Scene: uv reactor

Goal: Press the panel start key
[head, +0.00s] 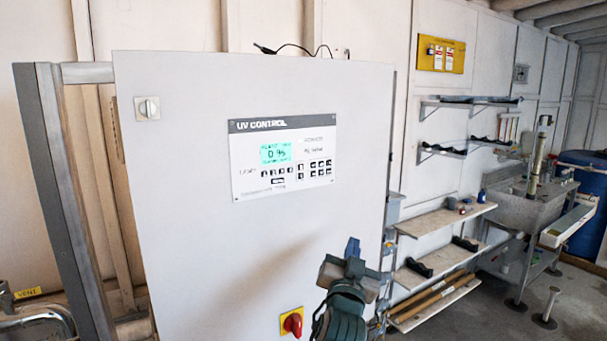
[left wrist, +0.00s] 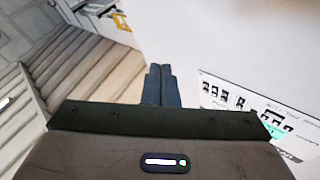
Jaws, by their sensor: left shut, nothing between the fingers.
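The UV control panel (head: 245,190) is a white plate with a dark header on the front of a tall pale cabinet (head: 190,250). Its lit green display (head: 275,152) reads about 0.95. Small dark keys (head: 277,173) sit below the display, and more keys (head: 320,168) sit to the right; their labels are too small to tell which is start. My left gripper (head: 353,248) is shut and empty, in front of the cabinet's lower right, below and right of the panel and apart from it. In the left wrist view, its closed fingers (left wrist: 161,82) point past the panel (left wrist: 218,92) at the right. My right gripper is not in view.
A red rotary switch on a yellow plate (head: 291,322) is low on the cabinet, left of my gripper. A small knob switch (head: 147,108) is at its upper left. Shelves (head: 445,219) and a sink (head: 530,208) stand along the wall to the right.

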